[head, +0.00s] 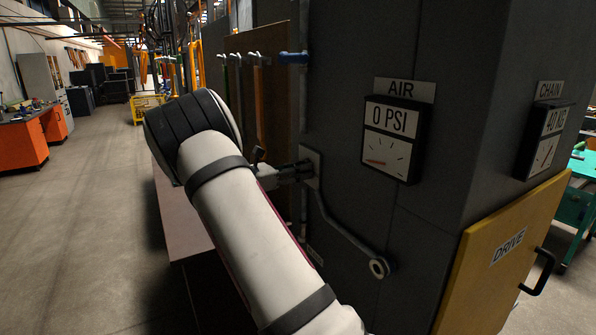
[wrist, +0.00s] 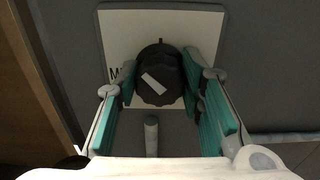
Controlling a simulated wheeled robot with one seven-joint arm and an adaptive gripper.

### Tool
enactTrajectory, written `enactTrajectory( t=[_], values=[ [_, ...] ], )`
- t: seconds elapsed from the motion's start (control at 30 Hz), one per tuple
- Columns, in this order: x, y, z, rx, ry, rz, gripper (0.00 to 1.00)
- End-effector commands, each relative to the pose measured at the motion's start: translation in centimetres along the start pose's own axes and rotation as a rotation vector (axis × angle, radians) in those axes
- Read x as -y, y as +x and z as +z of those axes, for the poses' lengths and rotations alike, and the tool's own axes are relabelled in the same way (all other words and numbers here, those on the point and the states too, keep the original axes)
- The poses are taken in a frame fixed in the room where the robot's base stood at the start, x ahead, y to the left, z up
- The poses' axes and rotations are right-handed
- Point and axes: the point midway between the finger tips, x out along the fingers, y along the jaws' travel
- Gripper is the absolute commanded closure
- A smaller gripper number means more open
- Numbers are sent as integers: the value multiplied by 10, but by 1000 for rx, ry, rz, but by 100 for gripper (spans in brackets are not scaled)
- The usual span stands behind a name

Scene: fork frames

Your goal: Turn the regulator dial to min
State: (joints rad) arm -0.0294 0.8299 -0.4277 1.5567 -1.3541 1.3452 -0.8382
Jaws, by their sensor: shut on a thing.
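The regulator dial (wrist: 158,70) is a dark round knob with a white bar mark, on a pale square plate (wrist: 120,25). The bar slants from upper left to lower right. A letter "M" shows at the plate's left; the rest of that label is hidden behind a finger. My gripper (wrist: 160,80) has its green-padded fingers on either side of the dial, shut on it. In the head view my gripper (head: 288,173) reaches the plate (head: 313,158) on the dark wall; the dial is hidden there.
An AIR gauge (head: 393,138) reading 0 PSI hangs right of the plate. A pipe (head: 345,232) runs down from the plate to a round fitting (head: 379,267). A CHAIN gauge (head: 543,140) and yellow DRIVE door (head: 500,275) are farther right. Open floor (head: 90,220) lies left.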

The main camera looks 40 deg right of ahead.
Motion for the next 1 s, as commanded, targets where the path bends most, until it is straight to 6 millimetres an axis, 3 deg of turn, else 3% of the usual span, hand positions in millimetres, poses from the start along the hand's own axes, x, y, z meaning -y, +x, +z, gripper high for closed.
enactTrajectory(
  t=[0.6,1.0],
  values=[
    [-2,0,0,1,-581,1,93],
    [-2,0,-1,1,-871,1,93]
  ],
)
